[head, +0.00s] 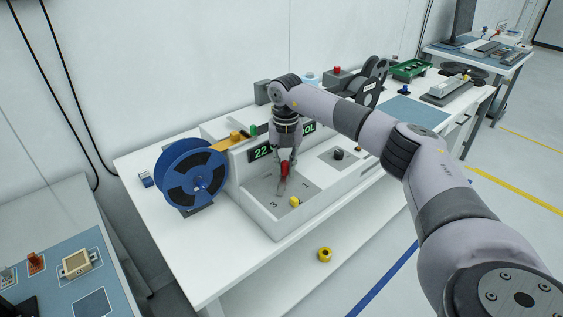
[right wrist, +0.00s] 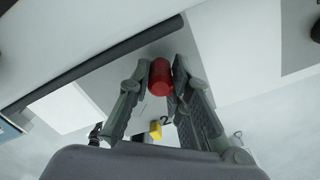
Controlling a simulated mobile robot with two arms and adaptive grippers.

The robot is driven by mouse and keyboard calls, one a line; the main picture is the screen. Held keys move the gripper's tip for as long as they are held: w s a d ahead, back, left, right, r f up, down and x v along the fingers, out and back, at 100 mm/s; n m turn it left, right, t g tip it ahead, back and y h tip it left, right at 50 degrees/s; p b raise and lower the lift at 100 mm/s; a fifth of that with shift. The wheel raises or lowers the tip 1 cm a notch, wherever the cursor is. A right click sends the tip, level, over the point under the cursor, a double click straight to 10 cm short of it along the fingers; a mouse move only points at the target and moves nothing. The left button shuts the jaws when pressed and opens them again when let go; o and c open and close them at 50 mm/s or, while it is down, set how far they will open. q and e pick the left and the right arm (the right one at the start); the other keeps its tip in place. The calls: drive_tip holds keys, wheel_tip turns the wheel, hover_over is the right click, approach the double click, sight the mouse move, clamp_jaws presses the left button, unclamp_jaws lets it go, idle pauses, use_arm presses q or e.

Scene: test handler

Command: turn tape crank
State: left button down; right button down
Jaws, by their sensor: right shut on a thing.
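My right gripper (head: 285,168) reaches down from the right over the grey plate (head: 264,185) on the white machine. It is shut on a red cylinder-shaped knob (right wrist: 160,77), which shows between both fingers in the right wrist view. The plate has numbers printed around it. A small yellow piece (head: 294,202) is on the plate near the knob, and shows below it in the right wrist view (right wrist: 155,130). The link between the knob and the crank is mostly hidden by the fingers. A blue reel (head: 171,166) with an orange-yellow strip stands at the machine's left. My left gripper is out of view.
A green-lit display (head: 261,152) is behind the plate. A black knob (head: 338,154) is on a second plate to the right. A dark reel (head: 373,80) and a green tray (head: 409,69) stand farther back.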

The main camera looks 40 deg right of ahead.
drive_tip(key=shift+s+d+r+m, duration=0.1)
drive_tip(key=shift+s+d+m, duration=0.15)
drive_tip(key=shift+m, duration=0.55)
drive_tip(key=c, duration=1.5)
unclamp_jaws()
drive_tip(key=shift+o, duration=0.2)
wheel_tip(320, 180, up, 12)
drive_tip(key=shift+s, duration=0.1)
